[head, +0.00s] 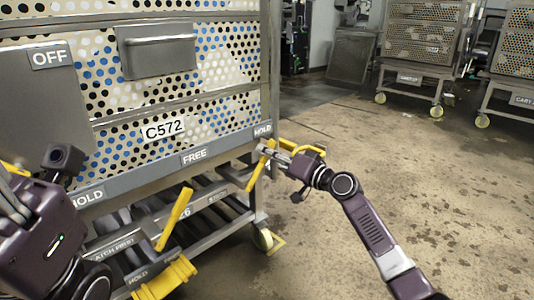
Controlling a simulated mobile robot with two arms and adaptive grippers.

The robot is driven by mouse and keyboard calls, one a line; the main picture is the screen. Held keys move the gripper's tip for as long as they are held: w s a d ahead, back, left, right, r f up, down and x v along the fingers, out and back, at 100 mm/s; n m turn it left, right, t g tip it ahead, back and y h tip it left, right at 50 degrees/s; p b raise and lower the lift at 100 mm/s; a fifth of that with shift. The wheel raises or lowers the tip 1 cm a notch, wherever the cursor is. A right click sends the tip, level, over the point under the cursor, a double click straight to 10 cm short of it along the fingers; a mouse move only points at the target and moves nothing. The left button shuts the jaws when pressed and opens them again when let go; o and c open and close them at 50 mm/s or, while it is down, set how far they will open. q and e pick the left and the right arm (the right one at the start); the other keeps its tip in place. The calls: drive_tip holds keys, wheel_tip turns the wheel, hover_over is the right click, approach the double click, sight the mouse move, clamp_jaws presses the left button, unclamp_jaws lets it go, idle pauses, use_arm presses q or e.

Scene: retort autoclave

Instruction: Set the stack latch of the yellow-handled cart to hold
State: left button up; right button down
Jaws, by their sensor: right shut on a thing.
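The cart (263,60) stands at the left, loaded with a stack of dotted perforated trays marked C572. A label strip (228,149) along its lower edge reads HOLD at the left, FREE in the middle and HOLD at the right. A slanted yellow lever (254,180) is below the right HOLD label. My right gripper (267,153) is shut on this lever, hiding part of it. A second yellow lever (174,218) slants lower down, near the middle. My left gripper (12,200) is at the left edge, partly cut off; its fingertips are unclear.
A grey OFF plate (45,90) hangs on the cart's front. A yellow-trimmed caster (266,240) is at its lower right. Other carts (424,40) stand at the back right. The stained floor (430,170) at the right is clear.

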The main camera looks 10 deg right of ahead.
drive_tip(key=shift+f, duration=0.1)
drive_tip(key=c, duration=1.8)
unclamp_jaws()
drive_tip(key=shift+d, duration=0.1)
drive_tip(key=v, duration=1.2)
